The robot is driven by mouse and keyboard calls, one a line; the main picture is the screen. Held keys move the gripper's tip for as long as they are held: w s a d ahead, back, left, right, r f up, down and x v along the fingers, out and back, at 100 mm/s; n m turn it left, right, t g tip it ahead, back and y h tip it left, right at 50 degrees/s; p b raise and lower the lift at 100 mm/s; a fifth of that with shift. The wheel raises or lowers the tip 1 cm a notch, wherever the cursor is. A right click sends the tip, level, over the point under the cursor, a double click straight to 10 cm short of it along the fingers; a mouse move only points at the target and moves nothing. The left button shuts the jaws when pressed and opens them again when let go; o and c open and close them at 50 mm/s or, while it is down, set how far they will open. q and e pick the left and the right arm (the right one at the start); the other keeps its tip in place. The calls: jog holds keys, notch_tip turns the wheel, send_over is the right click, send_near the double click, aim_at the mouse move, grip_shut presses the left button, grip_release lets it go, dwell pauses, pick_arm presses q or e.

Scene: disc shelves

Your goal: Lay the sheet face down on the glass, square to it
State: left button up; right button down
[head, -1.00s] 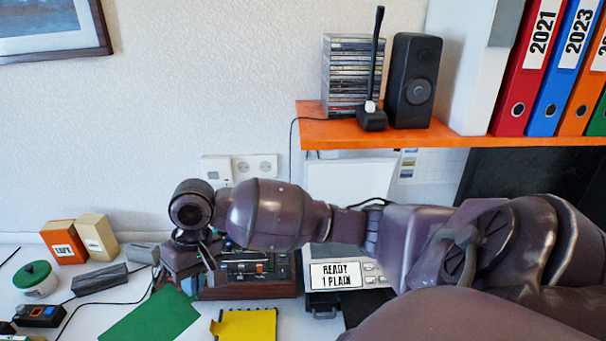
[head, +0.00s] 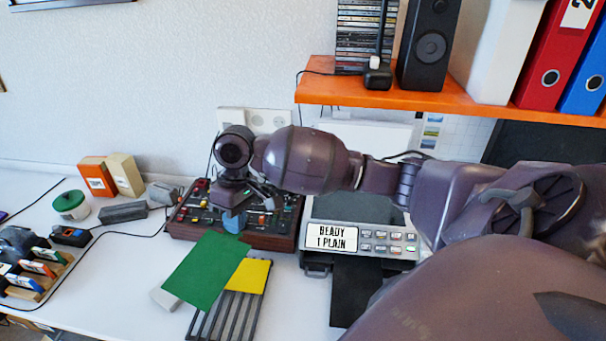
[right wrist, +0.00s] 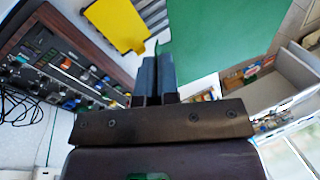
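A green sheet (head: 205,272) hangs tilted below my right gripper (head: 236,222), over the desk. The right wrist view shows the sheet (right wrist: 215,35) beside the right gripper's fingertips (right wrist: 157,75), which are close together at its edge; the gripper is shut on it. Which side of the sheet is the face I cannot tell. My left gripper is not in view.
A yellow folder (head: 252,276) lies on a slatted rack (head: 228,318) partly under the sheet. A mixer with knobs (head: 185,226) stands behind the gripper. An orange shelf (head: 440,98) with a speaker (head: 428,45) overhangs the copier. Stamps (head: 38,268) stand at left.

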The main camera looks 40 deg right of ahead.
jog(key=w+d+f+n+g+h+b, duration=0.1)
jog(key=w+d+f+n+h+b, duration=0.15)
jog(key=d+n, duration=0.55)
jog(key=w+d+f+n+h+b, duration=0.1)
jog(key=w+d+f+n+b, duration=0.15)
jog(key=d+n, duration=0.55)
jog(key=w+d+f+n+g+h+b, duration=0.1)
jog(key=w+d+n+h+b, duration=0.15)
jog(key=d+n, duration=0.55)
pick_arm(q)
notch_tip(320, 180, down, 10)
jog(key=b, duration=0.3)
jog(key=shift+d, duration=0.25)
pick_arm(e)
notch_tip(320, 180, down, 7)
jog(key=d+m, duration=0.1)
jog(key=m, duration=0.1)
jog(key=shift+w+d+y, duration=0.2)
jog(key=shift+d+y, duration=0.1)
jog(key=shift+d, duration=0.1)
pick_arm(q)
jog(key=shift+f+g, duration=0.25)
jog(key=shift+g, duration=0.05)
pick_arm(e)
jog(key=shift+f, duration=0.15)
